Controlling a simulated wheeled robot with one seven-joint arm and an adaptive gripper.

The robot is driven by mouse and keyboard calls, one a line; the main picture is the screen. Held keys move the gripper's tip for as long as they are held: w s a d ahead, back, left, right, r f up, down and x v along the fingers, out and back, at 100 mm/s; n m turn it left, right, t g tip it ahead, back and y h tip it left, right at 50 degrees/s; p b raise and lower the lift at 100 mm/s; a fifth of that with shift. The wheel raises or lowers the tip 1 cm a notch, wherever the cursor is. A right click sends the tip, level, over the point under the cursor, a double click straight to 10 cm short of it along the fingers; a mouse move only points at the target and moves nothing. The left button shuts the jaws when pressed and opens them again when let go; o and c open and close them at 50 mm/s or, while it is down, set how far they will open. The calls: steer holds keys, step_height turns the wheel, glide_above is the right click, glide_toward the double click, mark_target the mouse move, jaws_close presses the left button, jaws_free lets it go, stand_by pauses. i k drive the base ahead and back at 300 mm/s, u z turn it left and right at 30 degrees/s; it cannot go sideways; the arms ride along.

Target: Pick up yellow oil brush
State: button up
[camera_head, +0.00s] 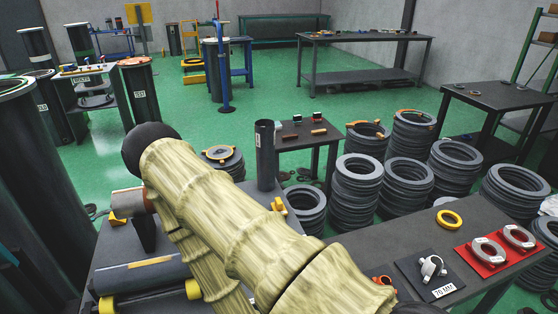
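My arm in its pale yellow sleeve fills the middle of the head view, and its lower end runs out past the bottom edge. My gripper does not show. I cannot surely pick out a yellow oil brush. A yellow ring (449,219) lies on the dark table at the right. My arm hides part of the left bench and of the right table.
A dark upright cylinder (265,155) stands beyond my arm. Several stacks of grey rings (357,185) stand on the floor behind the right table (372,250). Metal clamps sit on a red mat (484,262) and a black mat (413,277). Green floor (275,98) is clear farther back.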

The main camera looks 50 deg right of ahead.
mark_target(278, 206)
steer(key=k, duration=0.4)
steer(key=z, duration=0.7)
